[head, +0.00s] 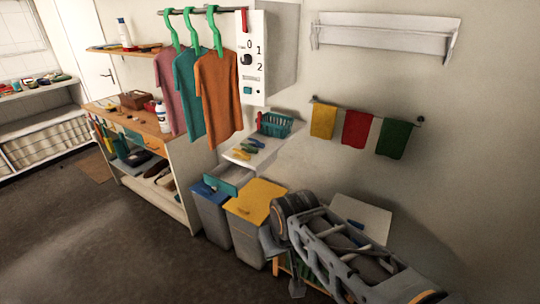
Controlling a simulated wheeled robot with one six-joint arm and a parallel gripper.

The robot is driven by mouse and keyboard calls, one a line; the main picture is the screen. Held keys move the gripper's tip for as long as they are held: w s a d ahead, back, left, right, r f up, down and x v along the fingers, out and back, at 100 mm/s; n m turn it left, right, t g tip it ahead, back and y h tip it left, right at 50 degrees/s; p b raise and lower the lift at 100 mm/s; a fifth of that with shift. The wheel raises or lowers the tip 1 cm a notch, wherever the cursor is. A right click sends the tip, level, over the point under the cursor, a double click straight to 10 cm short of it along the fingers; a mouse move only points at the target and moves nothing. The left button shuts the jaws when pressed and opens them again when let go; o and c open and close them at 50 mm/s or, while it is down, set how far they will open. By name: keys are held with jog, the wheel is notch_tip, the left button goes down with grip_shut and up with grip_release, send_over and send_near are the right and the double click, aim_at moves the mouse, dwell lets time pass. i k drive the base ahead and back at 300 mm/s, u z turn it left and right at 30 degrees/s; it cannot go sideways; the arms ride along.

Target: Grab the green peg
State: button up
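Several small pegs lie on a white ledge (262,157) against the wall, in the middle of the head view. The green peg (249,149) appears to lie between a yellow peg (241,155) and a blue peg (255,142); they are small and close together. My arm fills the lower right. My gripper (283,268) hangs at the arm's left end, low in front of the yellow-lidded bin and well below and right of the pegs. It is apart from them. Its finger opening is not clear from this angle.
A teal basket (275,124) stands behind the pegs. Shirts (218,95) hang left above the ledge. A workbench (155,140) stands left. The floor (120,250) is clear in front.

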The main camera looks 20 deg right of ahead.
aim_at(251, 150)
jog(key=z, duration=0.4)
jog(key=k, duration=0.95)
jog(key=u, duration=0.5)
jog(key=i, duration=0.6)
jog(key=u, duration=0.8)
jog(key=i, duration=0.8)
jog(key=z, duration=0.7)
jog(key=i, duration=0.85)
jog(key=z, duration=0.95)
